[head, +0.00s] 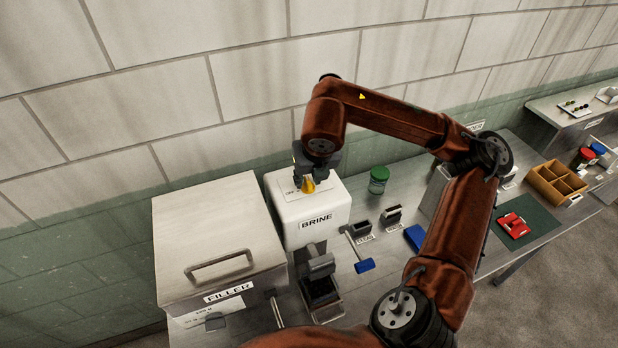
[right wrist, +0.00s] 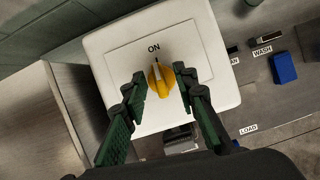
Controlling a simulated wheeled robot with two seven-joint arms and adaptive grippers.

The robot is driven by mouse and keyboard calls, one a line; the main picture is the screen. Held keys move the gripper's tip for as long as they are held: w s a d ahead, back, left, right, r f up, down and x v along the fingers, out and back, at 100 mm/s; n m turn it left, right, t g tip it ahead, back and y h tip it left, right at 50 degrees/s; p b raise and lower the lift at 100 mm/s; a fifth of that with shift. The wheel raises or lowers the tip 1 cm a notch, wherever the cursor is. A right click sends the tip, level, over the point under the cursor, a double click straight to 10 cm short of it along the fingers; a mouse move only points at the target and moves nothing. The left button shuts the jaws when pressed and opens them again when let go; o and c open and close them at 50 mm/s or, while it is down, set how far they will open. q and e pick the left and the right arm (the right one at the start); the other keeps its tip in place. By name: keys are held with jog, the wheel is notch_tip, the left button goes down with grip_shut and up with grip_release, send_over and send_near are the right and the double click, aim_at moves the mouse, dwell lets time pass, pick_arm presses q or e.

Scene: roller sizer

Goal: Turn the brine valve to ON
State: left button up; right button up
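The brine valve is a yellow knob (right wrist: 160,80) on top of the white box marked BRINE (head: 318,222). In the right wrist view its narrow ridge points roughly toward the ON label (right wrist: 153,48). In the head view the knob (head: 308,185) shows just under my right gripper (head: 312,176). In the right wrist view my right gripper (right wrist: 160,82) is open, with one finger on each side of the knob. Small gaps seem to show, but contact is hard to judge. No OFF label is readable in the right wrist view. My left gripper is not in view.
A large metal box marked FILLER (head: 215,240) stands left of the brine box. A dark fixture (head: 320,278) stands in front. A green-lidded jar (head: 379,178), a blue-handled tool (head: 364,265) and a blue block (head: 415,237) lie to the right. The wall is close behind.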

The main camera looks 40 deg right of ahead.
jog(key=v, duration=1.2)
dwell(0.3)
